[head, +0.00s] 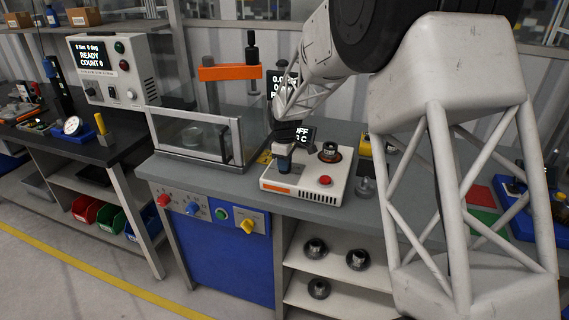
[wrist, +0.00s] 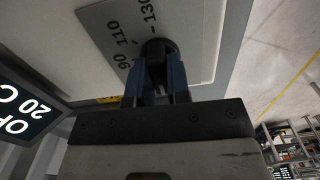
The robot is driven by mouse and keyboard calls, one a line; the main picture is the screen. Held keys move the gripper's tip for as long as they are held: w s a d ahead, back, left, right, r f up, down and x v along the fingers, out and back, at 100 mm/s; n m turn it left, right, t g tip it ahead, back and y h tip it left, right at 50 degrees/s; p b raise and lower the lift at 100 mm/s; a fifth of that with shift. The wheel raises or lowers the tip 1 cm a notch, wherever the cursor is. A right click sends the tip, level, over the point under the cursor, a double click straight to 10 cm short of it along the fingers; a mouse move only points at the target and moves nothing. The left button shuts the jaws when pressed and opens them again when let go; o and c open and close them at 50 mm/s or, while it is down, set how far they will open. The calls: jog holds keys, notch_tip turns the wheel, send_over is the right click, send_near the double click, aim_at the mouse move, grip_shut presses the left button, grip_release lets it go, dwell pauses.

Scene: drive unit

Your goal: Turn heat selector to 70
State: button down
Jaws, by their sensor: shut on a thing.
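The heat selector is a black knob (wrist: 158,50) on a white plate (wrist: 195,30) marked 90, 110 and 130 in the wrist view. My gripper (wrist: 155,82) has its two blue fingers on either side of the knob and is shut on it. The pointer mark and the 70 label are hidden, so the setting cannot be read. In the head view my gripper (head: 285,163) reaches down onto the left part of the white heater unit (head: 310,192). A dark display (wrist: 25,108) beside the plate shows part of "OF" and "20 C".
The heater unit also carries a dark round part (head: 330,152) and a red button (head: 325,180). A clear-walled box (head: 195,135) stands close on the left. My arm hides much of the right side.

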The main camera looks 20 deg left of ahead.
jog(key=m, duration=0.8)
dwell(0.4)
jog(key=shift+m, duration=0.3)
jog(key=c, duration=1.1)
grip_release()
jog(key=shift+r, duration=0.1)
jog(key=shift+r, duration=3.85)
